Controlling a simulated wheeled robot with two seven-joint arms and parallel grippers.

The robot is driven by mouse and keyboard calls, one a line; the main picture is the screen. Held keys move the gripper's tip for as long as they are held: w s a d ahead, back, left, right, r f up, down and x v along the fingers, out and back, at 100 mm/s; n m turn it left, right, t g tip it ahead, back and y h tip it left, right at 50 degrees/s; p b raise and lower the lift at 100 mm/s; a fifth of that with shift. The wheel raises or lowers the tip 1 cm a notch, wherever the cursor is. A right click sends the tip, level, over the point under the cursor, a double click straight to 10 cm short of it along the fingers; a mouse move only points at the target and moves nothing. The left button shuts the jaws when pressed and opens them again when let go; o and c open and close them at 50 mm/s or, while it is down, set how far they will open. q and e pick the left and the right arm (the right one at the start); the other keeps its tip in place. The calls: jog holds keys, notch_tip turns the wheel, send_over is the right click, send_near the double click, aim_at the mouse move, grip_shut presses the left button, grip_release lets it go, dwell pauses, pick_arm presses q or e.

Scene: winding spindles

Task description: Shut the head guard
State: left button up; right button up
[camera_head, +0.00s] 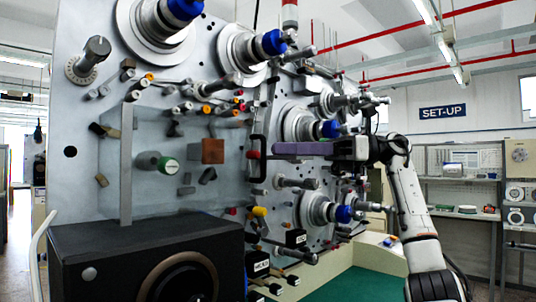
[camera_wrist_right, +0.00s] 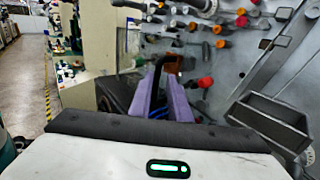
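The head guard (camera_head: 190,140) looks like a see-through panel in front of the winding head, with a grey upright strip at its left. A black bar handle (camera_head: 258,160) stands at its right edge. My right gripper (camera_head: 276,149) comes in from the right, its purple fingers pointing at the handle. In the right wrist view the two fingers (camera_wrist_right: 164,88) are apart with a narrow gap, and the curved black handle (camera_wrist_right: 166,63) shows at their tips. I cannot tell whether they touch it. My left gripper is not in view.
The winding machine's plate (camera_head: 85,150) carries several blue-capped spindles and coloured knobs close around my right gripper. A black box (camera_head: 130,245) with a round opening stands at the lower left. A green surface (camera_head: 360,285) lies clear below my arm. Shelves (camera_head: 460,160) stand behind at the right.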

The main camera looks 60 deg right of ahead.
jog(key=v, duration=0.5)
jog(key=shift+s+a, duration=0.1)
jog(key=shift+s, duration=0.05)
dwell(0.4)
